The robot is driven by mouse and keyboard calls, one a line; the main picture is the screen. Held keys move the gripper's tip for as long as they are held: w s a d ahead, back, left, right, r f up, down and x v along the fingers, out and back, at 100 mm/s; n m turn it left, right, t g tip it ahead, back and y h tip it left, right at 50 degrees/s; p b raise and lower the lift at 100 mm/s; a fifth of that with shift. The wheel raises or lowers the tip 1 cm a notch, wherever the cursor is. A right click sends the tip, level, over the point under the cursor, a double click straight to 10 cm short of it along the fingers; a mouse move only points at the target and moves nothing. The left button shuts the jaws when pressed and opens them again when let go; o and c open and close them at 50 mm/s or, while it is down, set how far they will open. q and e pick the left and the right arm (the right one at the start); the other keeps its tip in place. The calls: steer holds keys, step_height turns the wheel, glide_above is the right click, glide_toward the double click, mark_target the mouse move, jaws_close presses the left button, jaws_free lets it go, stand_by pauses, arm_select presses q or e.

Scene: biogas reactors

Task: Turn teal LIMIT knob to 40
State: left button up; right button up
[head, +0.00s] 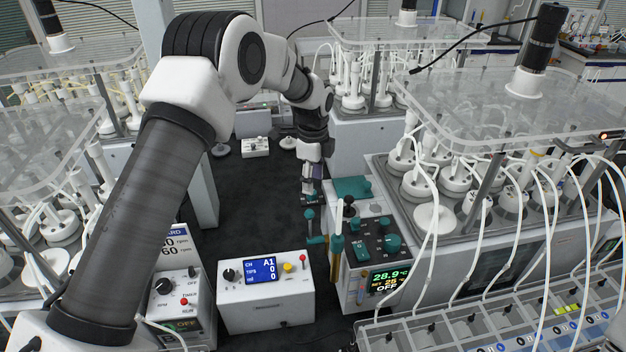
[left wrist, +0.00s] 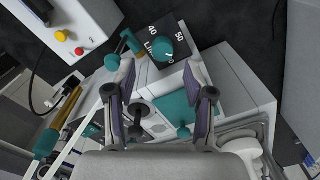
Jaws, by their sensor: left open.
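The teal LIMIT knob (left wrist: 160,47) stands on a dark dial plate near the top middle of the left wrist view. The numbers 40 and 50 show on the plate's far side. A small white mark shows on the knob, too small to read surely against the scale. My left gripper (left wrist: 160,78) is open and empty, with its fingertips on either side and short of the knob, apart from it. In the head view my left gripper (head: 312,188) hangs at the back left of the control box (head: 345,285), and I cannot make out the LIMIT knob clearly there.
The box carries a teal lever, a black-topped stick and teal knobs (head: 393,242). A display (head: 388,282) reads 28.9. A white box (head: 265,292) with a blue screen stands at left.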

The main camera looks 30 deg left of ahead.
arm_select(q)
steer(key=shift+s+f+p, duration=0.2)
steer(key=shift+f+p, duration=0.3)
steer(key=shift+f, duration=0.75)
steer(key=shift+w+a+f, duration=0.25)
steer(key=shift+w+f, duration=0.1)
steer(key=shift+f, duration=0.1)
steer(key=shift+w+a+f, duration=0.2)
steer(key=shift+w+f, duration=0.1)
steer(key=shift+f, duration=0.15)
steer(key=shift+s+d+r, duration=0.25)
steer(key=shift+s, duration=0.05)
steer(key=c, duration=0.8)
steer(key=shift+s, duration=0.1)
jaws_close()
arm_select(e)
steer(key=shift+w+a+r, duration=0.15)
steer(key=shift+r, duration=0.6)
